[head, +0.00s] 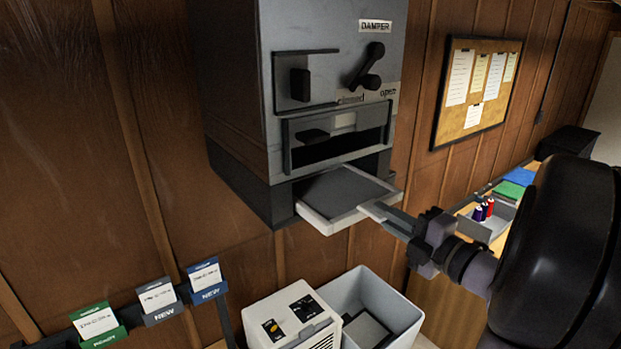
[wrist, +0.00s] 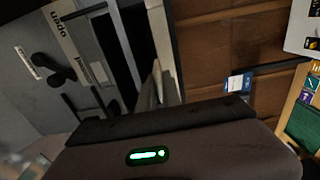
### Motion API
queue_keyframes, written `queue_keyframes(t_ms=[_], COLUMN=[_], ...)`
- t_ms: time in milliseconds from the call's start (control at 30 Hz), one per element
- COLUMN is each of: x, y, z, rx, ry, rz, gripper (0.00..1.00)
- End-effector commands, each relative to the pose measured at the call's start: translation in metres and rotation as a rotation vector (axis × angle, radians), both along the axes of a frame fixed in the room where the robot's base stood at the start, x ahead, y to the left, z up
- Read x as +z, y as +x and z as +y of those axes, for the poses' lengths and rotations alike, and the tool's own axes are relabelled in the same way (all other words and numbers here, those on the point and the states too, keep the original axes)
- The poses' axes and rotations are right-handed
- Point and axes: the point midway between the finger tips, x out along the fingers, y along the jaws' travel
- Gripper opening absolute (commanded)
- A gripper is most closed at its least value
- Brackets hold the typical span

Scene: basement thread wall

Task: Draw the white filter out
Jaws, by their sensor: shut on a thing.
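The white filter (head: 328,222) is a flat tray with a white rim and a grey middle. It sticks partly out of the lower slot of the grey cabinet (head: 325,30), roughly level, with its rear part still inside the slot. My gripper (head: 388,217) is shut on the tab at the filter's front right corner. The cabinet front (wrist: 35,90) shows there at the left.
Above the filter is a dark framed opening (head: 340,138), below a damper lever (head: 368,68). Beneath stand a white box (head: 290,318) and an open grey bin (head: 385,300). Card holders (head: 207,280) line the lower left wall. A tray with thread spools (head: 484,210) is at right.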

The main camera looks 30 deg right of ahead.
Motion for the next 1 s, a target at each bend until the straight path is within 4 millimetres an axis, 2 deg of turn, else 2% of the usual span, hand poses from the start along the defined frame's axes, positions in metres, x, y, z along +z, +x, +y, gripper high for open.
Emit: queue_keyframes(t_ms=[1000], x=[0.000], y=[-0.111], z=[-0.009], rx=[-0.002], ry=[0.001], rz=[0.000], gripper=[0.00])
